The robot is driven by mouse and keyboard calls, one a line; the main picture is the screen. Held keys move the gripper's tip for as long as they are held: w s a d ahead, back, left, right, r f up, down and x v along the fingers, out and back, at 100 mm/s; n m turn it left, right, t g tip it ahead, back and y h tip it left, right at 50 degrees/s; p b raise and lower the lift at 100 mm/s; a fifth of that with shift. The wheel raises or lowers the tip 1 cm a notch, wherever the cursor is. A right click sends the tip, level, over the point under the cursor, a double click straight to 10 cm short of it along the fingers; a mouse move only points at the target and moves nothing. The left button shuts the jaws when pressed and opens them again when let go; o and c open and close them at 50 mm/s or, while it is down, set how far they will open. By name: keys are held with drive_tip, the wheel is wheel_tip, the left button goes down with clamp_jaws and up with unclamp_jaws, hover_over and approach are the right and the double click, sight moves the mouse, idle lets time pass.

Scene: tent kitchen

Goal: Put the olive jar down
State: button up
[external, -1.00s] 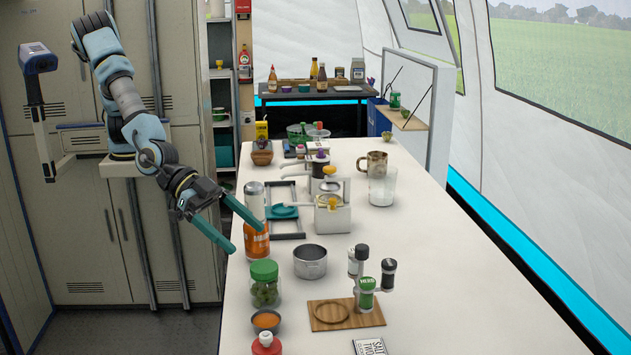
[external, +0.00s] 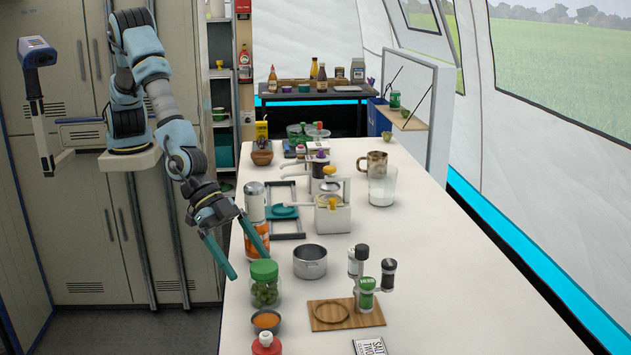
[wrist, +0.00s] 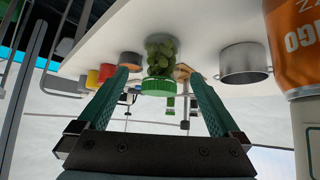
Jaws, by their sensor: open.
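The olive jar (external: 265,292) is clear with a green lid and green olives. It stands upright on the white counter (external: 450,290) near its left edge. My gripper (external: 250,267) is open, its teal fingers spread and pointing down toward the jar. In the external view one fingertip is at the jar's lid and the other is left of it, off the counter edge. In the wrist view, which looks upside down, the olive jar (wrist: 160,86) shows between the two fingers of my gripper (wrist: 161,78), seemingly beyond their tips. I cannot tell whether a finger touches it.
An orange can (external: 256,240) stands just behind the jar, partly hidden by a finger. A metal pot (external: 310,262) is to the right. A wooden board (external: 365,318) holds shakers.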

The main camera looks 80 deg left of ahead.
sight(276, 302)
drive_tip(key=shift+p+x, duration=0.8)
drive_tip(key=shift+x, duration=2.8)
drive_tip(key=shift+w+r, duration=0.15)
drive_tip(key=shift+r, duration=0.1)
clamp_jaws()
